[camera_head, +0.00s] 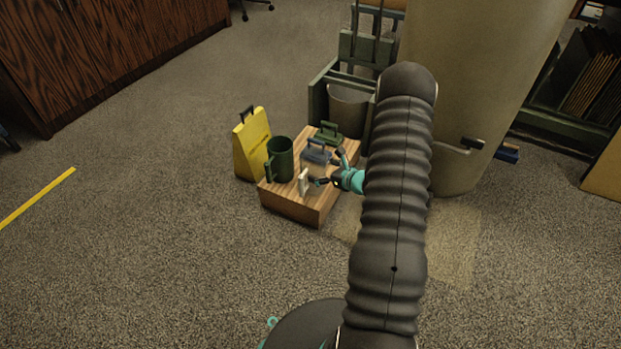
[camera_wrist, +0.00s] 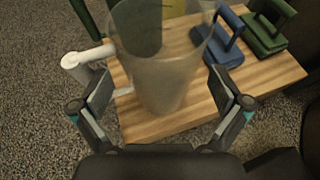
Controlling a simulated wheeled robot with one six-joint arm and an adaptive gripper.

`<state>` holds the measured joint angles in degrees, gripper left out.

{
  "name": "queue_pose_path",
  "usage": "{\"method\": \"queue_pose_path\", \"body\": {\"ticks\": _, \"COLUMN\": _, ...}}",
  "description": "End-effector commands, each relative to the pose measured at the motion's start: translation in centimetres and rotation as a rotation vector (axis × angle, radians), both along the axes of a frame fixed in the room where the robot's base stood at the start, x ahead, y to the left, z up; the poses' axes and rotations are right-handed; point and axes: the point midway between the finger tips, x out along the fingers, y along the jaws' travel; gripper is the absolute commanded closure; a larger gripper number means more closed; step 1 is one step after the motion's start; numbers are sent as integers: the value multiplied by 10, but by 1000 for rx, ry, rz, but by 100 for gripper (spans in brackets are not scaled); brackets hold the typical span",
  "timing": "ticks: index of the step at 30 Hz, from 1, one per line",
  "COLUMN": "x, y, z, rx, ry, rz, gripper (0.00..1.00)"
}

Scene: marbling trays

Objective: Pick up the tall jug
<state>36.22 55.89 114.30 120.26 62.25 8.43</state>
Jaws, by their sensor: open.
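A clear, see-through jug (camera_wrist: 165,85) with a white handle on its left stands upright on a wooden block. In the head view its body barely shows; a cream piece (camera_head: 303,182) there looks like its handle. A dark green jug (camera_head: 281,160) with a side handle stands behind it; the wrist view shows green through the clear wall. I cannot tell for sure which is the tall jug. My gripper (camera_head: 329,168) is open at the block's right side. In the wrist view its fingers (camera_wrist: 160,92) are spread either side of the clear jug's near part; contact is unclear.
The wooden block (camera_head: 290,206) also holds a blue handled block (camera_head: 316,155) and a green one (camera_head: 328,137). A yellow bag (camera_head: 251,145) stands left of it. A green rack with a bin (camera_head: 348,108) is behind, a large beige column (camera_head: 470,80) right. Carpet is clear in front.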

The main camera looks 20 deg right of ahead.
Motion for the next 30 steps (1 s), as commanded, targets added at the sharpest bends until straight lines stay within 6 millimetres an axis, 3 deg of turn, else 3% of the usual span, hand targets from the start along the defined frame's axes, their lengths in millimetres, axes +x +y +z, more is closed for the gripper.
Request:
{"method": "queue_pose_path", "body": {"ticks": 9, "x": 35, "y": 12, "z": -17, "rx": -1, "ry": 0, "rz": 3, "gripper": 0}}
{"method": "queue_pose_path", "body": {"ticks": 17, "x": 37, "y": 12, "z": -18, "rx": 0, "ry": 0, "rz": 0, "gripper": 0}}
{"method": "queue_pose_path", "body": {"ticks": 18, "x": 37, "y": 12, "z": -18, "rx": 0, "ry": 0, "rz": 1, "gripper": 3}}
{"method": "queue_pose_path", "body": {"ticks": 24, "x": 37, "y": 13, "z": -18, "rx": -1, "ry": 0, "rz": 1, "gripper": 47}}
{"method": "queue_pose_path", "body": {"ticks": 30, "x": 37, "y": 13, "z": -17, "rx": 0, "ry": -1, "rz": 1, "gripper": 48}}
